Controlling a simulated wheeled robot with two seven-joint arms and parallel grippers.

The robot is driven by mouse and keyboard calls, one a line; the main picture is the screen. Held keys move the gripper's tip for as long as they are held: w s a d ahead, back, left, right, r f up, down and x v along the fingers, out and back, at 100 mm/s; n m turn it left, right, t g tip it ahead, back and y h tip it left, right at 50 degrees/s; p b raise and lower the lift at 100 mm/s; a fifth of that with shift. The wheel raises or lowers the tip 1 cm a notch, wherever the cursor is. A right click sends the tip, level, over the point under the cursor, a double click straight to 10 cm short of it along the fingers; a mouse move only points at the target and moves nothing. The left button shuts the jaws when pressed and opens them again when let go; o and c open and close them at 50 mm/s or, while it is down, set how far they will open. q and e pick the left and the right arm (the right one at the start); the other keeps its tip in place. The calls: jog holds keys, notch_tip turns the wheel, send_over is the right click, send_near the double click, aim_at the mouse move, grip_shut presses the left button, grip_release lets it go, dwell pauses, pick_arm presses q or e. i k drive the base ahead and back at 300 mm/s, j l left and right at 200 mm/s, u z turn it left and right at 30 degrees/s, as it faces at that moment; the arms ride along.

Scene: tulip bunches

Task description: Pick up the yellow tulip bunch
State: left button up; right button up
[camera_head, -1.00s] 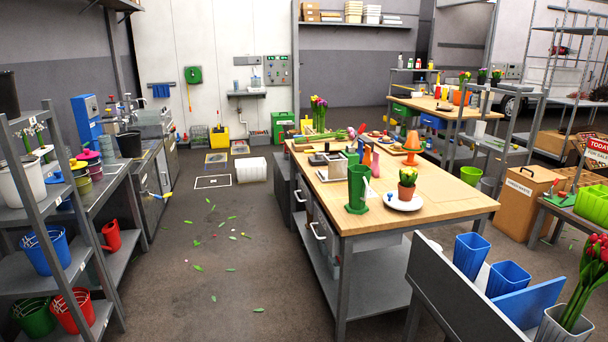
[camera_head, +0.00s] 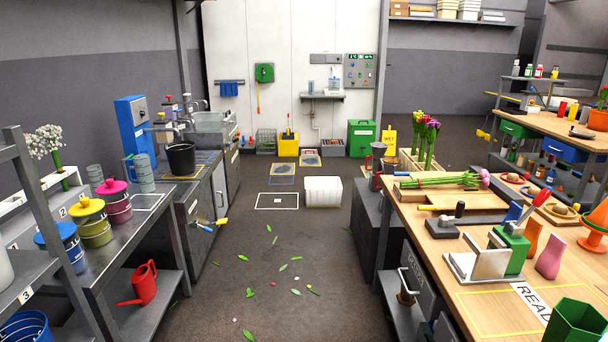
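Upright tulip bunches stand in a wooden holder (camera_head: 412,166) at the far left corner of the workbench. Neither of my grippers is in view.
The wooden workbench (camera_head: 400,212) stands on the right, with a green hexagonal container (camera_head: 575,325) near its front. A sink counter (camera_head: 130,215) and shelves line the left. A white box (camera_head: 322,191) stands on the aisle floor (camera_head: 290,255).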

aim_at(417, 115)
jog(key=i, duration=1.55)
jog(key=i+z, duration=0.15)
jog(key=i, duration=2.9)
jog(key=z, duration=0.05)
